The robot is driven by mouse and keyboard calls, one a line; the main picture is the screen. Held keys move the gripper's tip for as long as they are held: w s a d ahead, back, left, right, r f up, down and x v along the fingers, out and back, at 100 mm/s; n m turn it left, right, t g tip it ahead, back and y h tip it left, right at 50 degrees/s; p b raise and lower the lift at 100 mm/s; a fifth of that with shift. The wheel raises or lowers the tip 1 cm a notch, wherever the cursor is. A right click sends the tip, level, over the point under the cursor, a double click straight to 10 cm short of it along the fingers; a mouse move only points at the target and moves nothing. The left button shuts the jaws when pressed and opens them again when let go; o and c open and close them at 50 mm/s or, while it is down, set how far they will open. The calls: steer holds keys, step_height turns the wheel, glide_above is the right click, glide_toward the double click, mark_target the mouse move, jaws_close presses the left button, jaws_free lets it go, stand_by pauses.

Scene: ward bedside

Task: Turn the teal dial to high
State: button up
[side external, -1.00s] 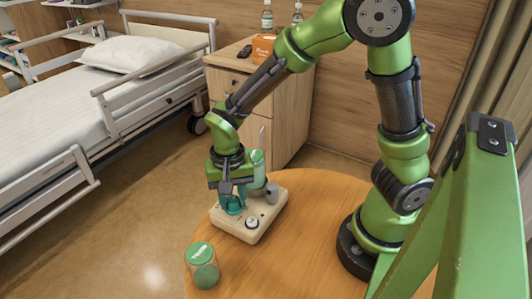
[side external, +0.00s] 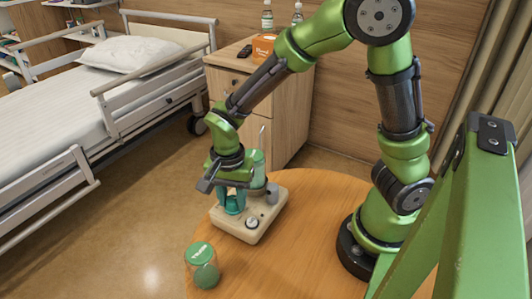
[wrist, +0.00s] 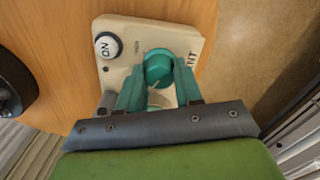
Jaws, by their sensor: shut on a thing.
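The teal dial (wrist: 158,67) is a round knob on a cream control box (side external: 237,230), which stands on the round wooden table. My gripper (wrist: 157,78) is shut on the dial, with a finger on either side of it in the wrist view. In the side view my gripper (side external: 232,200) points down over the left part of the box. A pale pointer line shows on the dial's top. The scale marks around the dial cannot be read, so its setting cannot be told.
A green-lidded jar (side external: 202,265) stands at the table's front left. The table (side external: 310,240) is clear to the box's right.

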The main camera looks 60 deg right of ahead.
mark_target(232, 199)
steer(key=m, duration=1.3)
steer(key=shift+m, duration=0.4)
stand_by(0.3)
steer(key=o, duration=1)
steer(key=shift+o, duration=0.2)
step_height(232, 199, up, 17)
